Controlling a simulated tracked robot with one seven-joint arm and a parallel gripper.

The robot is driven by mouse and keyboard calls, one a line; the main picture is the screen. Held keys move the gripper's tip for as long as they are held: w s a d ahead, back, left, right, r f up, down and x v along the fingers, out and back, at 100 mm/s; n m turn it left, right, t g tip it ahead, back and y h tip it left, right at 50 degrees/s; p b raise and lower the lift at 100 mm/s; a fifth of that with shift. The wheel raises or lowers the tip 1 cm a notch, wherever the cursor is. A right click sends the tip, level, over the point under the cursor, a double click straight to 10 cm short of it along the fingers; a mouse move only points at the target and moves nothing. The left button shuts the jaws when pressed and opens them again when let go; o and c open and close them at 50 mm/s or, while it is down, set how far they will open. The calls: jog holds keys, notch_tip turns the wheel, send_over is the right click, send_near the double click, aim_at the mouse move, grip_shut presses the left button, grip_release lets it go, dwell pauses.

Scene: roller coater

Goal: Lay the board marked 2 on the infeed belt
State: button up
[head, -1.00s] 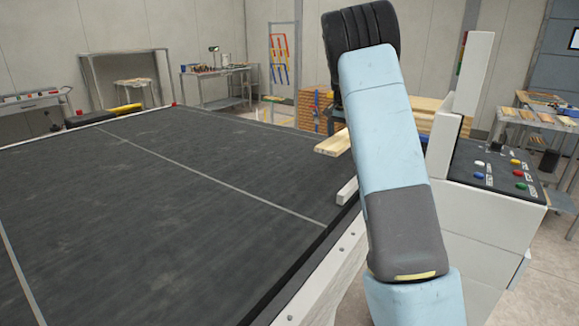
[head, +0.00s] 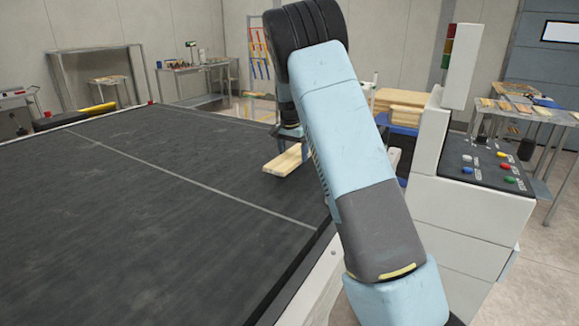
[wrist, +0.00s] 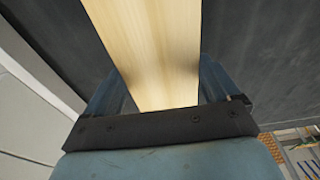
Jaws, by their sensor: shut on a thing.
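A pale wooden board (head: 284,161) is over the right edge of the dark infeed belt (head: 130,215) in the head view. In the wrist view the board (wrist: 155,50) runs away from my gripper (wrist: 155,100), which is shut on it with a blue finger at each side. No number shows on the board's visible face. I cannot tell whether the board touches the belt or hangs just above it. In the head view my arm hides most of the gripper and part of the board.
A control panel (head: 490,170) with coloured buttons stands right of my arm. Stacked boards (head: 405,100) lie behind it. A table with several items (head: 530,108) stands at the far right. The belt is clear left of the board, with a pale line across it.

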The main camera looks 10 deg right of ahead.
aim_at(288, 164)
jog(key=shift+a+f, duration=0.8)
jog(key=shift+f, duration=0.15)
jog(key=shift+a+f, duration=0.15)
jog(key=shift+f, duration=1.5)
jog(key=o, duration=0.9)
jog(key=shift+o, duration=0.2)
jog(key=shift+r, duration=0.1)
